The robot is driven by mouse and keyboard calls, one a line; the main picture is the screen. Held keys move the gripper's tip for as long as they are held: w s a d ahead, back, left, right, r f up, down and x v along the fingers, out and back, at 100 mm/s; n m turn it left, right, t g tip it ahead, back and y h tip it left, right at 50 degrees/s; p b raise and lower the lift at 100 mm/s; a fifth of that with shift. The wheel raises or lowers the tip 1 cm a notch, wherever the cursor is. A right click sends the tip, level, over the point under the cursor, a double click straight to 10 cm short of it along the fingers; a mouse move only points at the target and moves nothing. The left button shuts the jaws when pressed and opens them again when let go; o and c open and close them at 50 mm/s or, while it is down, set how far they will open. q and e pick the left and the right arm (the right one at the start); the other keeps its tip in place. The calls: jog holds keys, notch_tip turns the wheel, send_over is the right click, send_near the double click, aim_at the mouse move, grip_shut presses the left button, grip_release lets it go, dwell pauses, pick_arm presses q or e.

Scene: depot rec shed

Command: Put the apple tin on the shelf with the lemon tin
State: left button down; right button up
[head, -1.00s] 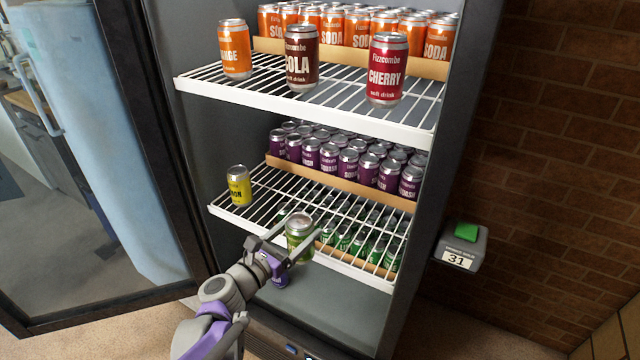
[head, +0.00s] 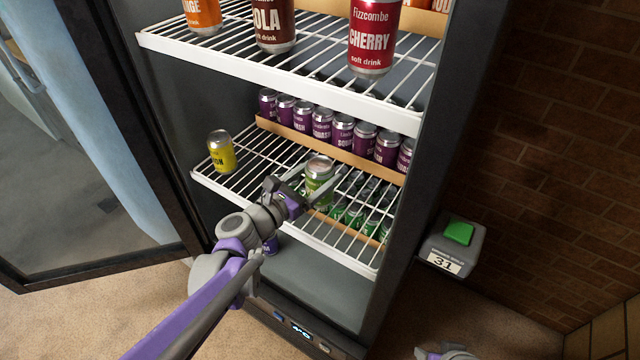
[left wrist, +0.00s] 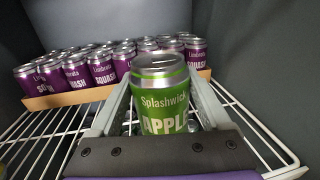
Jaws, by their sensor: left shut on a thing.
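The apple tin (head: 319,171) is green with a silver lid. My left gripper (head: 317,183) is shut on it, one finger on each side, over the middle wire shelf (head: 325,241). In the left wrist view the tin (left wrist: 162,100) stands upright between the fingers with its label facing me. I cannot tell whether its base touches the wires. The yellow lemon tin (head: 221,153) stands at the left end of the same shelf. A grey part of my right arm, seemingly its gripper (head: 446,353), shows at the bottom edge; its jaws are unclear.
Purple squash tins in a cardboard tray (head: 330,148) fill the shelf's back. Green tins (head: 355,214) show through the wires below. The upper shelf (head: 280,85) overhangs, with orange, cola and cherry (head: 374,38) tins in front. Bare wires lie between the lemon and apple tins.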

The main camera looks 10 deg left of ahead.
pick_arm(q)
jog(key=shift+w+f+b, duration=0.1)
jog(key=shift+f+b, duration=0.35)
jog(key=shift+f, duration=1.55)
grip_release()
jog(key=shift+f, duration=0.1)
